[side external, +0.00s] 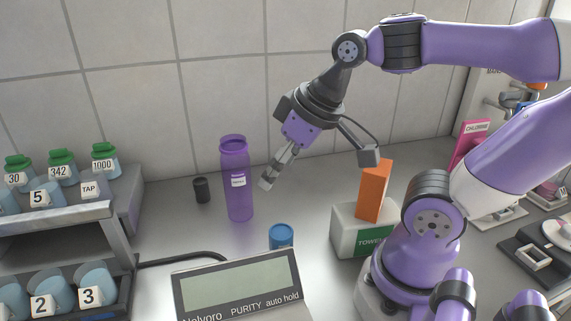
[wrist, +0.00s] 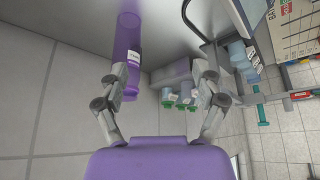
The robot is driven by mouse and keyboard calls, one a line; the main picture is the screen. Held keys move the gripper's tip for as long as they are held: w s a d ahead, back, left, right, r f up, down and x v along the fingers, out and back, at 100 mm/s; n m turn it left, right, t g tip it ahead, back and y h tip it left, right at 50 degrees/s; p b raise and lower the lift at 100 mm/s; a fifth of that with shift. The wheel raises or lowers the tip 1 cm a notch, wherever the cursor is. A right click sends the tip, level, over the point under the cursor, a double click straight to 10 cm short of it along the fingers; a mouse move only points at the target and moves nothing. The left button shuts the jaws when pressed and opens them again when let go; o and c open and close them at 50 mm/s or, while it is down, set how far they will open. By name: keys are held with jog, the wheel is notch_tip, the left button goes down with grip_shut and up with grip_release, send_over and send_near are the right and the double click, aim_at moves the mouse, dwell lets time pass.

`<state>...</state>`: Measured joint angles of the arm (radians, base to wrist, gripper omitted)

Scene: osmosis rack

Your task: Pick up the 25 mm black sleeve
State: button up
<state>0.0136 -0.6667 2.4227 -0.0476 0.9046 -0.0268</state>
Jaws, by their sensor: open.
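A small black cylinder, which looks like the black sleeve (side external: 202,190), stands upright on the grey bench near the tiled wall, left of the purple bottle. No size mark is readable on it. My gripper (side external: 266,184) is tilted down and to the left, to the right of the purple bottle in the side view and apart from the sleeve. In the wrist view my gripper (wrist: 164,76) has its two fingers spread with nothing held between them. I cannot make out the sleeve in the wrist view.
A tall purple bottle (side external: 237,188) appears between my gripper and the sleeve; it also shows in the wrist view (wrist: 128,45). A blue tin (side external: 281,236) and a meter (side external: 238,287) are in front. A bottle rack (side external: 120,211) stands left, a towel box (side external: 348,240) right.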

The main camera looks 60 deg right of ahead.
jog(key=w+a+r+n+g+y, duration=0.15)
jog(key=w+n, duration=0.25)
jog(key=w, duration=0.5)
jog(key=n+y, duration=0.1)
jog(key=n, duration=0.2)
send_near(202, 181)
jog(key=shift+g, duration=0.35)
jog(key=x, duration=0.4)
jog(key=shift+w+f, duration=0.3)
jog(key=shift+w, duration=0.1)
jog(key=x, duration=0.6)
jog(key=shift+w+r, duration=0.1)
jog(key=shift+w, duration=0.05)
jog(key=c, duration=1)
